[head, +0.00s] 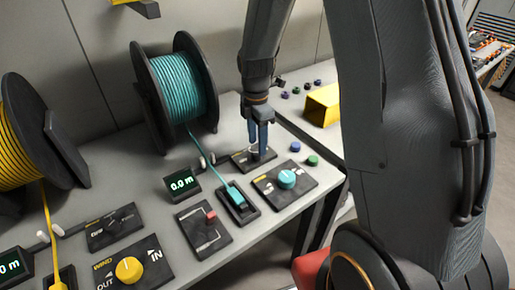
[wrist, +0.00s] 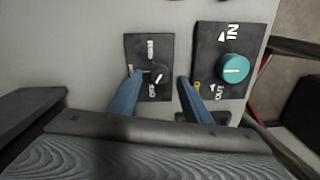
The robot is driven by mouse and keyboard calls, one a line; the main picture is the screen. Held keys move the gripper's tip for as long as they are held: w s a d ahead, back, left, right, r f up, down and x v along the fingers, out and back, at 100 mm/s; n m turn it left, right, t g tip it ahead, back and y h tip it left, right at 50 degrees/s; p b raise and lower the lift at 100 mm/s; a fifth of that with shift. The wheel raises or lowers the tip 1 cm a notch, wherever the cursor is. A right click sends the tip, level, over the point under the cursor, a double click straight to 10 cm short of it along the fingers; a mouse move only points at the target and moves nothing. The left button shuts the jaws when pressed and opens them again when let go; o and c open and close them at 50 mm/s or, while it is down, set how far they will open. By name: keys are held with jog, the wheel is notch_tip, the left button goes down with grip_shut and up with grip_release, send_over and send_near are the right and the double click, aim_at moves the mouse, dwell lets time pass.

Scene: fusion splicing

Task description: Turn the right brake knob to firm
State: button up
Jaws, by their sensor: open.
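The right brake plate (head: 239,162) is a small black plate beside the teal spool. In the wrist view its black brake knob (wrist: 154,77) shows a white pointer mark, with small white lettering at both ends of the plate, too small to read surely. My gripper (head: 258,148) points down over this plate. In the wrist view its two blue fingers (wrist: 160,78) are apart, one on each side of the knob. I cannot tell whether they touch it. In the head view the fingers hide most of the knob.
The teal winding knob (head: 287,178) on its IN/OUT plate stands close to the right. A teal cable runs from the teal spool (head: 182,85) to a black holder (head: 238,206). A red-topped lever (head: 211,216) and a display (head: 182,184) stand nearer. The yellow station is at left.

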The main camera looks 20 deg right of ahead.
aim_at(257, 152)
jog(key=shift+f, duration=1.75)
jog(key=c, duration=1.1)
jog(key=shift+o, duration=0.2)
